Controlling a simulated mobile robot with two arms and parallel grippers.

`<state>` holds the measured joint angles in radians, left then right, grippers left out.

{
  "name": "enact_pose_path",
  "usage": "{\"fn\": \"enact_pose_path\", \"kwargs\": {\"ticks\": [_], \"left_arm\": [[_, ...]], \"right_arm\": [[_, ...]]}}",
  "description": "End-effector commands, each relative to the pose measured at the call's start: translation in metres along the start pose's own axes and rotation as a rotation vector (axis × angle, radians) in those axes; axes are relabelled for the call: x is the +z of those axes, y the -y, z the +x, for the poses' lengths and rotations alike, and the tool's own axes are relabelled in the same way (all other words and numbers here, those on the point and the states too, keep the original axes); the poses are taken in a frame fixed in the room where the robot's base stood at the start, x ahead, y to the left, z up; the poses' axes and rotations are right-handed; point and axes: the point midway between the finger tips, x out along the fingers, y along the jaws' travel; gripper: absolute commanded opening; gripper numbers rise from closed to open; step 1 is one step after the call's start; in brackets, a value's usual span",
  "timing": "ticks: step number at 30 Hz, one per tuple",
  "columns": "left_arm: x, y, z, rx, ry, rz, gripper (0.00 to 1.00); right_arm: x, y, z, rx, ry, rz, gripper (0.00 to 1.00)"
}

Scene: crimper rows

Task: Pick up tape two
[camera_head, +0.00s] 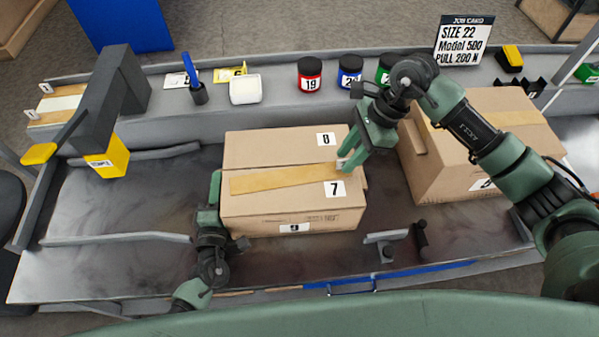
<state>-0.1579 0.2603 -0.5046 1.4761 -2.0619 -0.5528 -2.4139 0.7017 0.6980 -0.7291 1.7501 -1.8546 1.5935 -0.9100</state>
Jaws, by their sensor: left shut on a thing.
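A brown cardboard box (260,212) lies in the middle of the bench, its top flaps marked 6 or 8 and 7. A tan tape strip (285,178) runs slantwise across its top, along the seam. I cannot make out any label naming it tape two. My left gripper (214,190) is at the box's left side, shut on what looks like the box edge; the contact is partly hidden. My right gripper (346,162) points down at the box's top right edge, by the tape's right end. Whether its fingers are open or shut is unclear.
A second box (510,102) stands at the right. A dark post with a yellow block (107,158) stands at the left. Red (309,74), blue (349,71) and green (387,68) jars, a white dish (245,90) and a job card (463,40) line the back ledge.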

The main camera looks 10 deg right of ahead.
Motion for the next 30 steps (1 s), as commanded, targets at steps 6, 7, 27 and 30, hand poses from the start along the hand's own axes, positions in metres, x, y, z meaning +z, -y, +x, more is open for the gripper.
{"fn": "enact_pose_path", "kwargs": {"ticks": [6, 7, 27, 30], "left_arm": [[-0.001, 0.002, -0.001, -0.004, -0.001, 0.001, 0.00], [-0.001, 0.002, -0.001, -0.004, -0.001, 0.001, 0.00], [-0.001, 0.002, -0.001, -0.004, -0.001, 0.001, 0.00], [-0.001, 0.002, -0.001, -0.004, -0.001, 0.002, 0.00]], "right_arm": [[-0.001, 0.000, 0.014, 0.000, -0.002, 0.000, 0.30], [-0.001, 0.000, 0.014, 0.000, -0.002, 0.000, 0.30], [0.001, 0.001, 0.008, -0.002, -0.001, 0.000, 0.00], [0.006, 0.002, -0.006, -0.006, -0.001, -0.002, 0.00]]}}
